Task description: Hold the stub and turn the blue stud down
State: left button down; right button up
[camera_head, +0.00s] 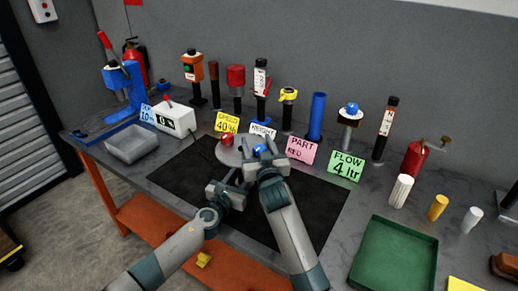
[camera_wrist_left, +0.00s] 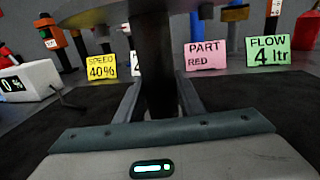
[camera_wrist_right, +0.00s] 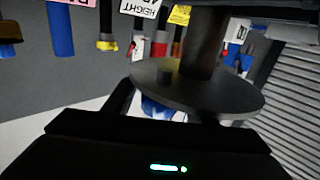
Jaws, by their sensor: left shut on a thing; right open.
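The round grey plate (camera_head: 230,157) of the positioner stands over the black mat. A red stud (camera_head: 227,139) and the blue stud (camera_head: 259,149) show on its top. My left gripper (camera_head: 228,187) is shut on the dark post under the plate, which I take as the stub (camera_wrist_left: 152,65). My right gripper (camera_head: 262,160) is open at the blue stud. In the right wrist view, the blue stud (camera_wrist_right: 160,109) shows between the fingers, beyond the plate's rim (camera_wrist_right: 245,100), partly hidden. I cannot tell whether the fingers touch it.
Cards reading SPEED 40% (camera_head: 227,122), PART RED (camera_head: 301,149) and FLOW 4 ltr (camera_head: 344,166) stand behind the plate, before a row of tools. A grey tray (camera_head: 131,144) is at left, a green tray (camera_head: 394,256) at right. The mat's right side (camera_head: 310,200) is clear.

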jog(key=s+d, duration=0.1)
jog(key=s, duration=1)
jog(key=shift+s+d, duration=0.35)
jog(key=shift+s, duration=0.05)
pick_arm(q)
jog(key=c, duration=1.1)
grip_release()
jog(key=shift+r, duration=0.15)
jog(key=shift+f, duration=0.25)
jog(key=shift+v, duration=6)
jog(key=shift+r, duration=0.2)
jog(key=shift+s+f, duration=0.1)
pick_arm(e)
jog(key=shift+s, duration=0.1)
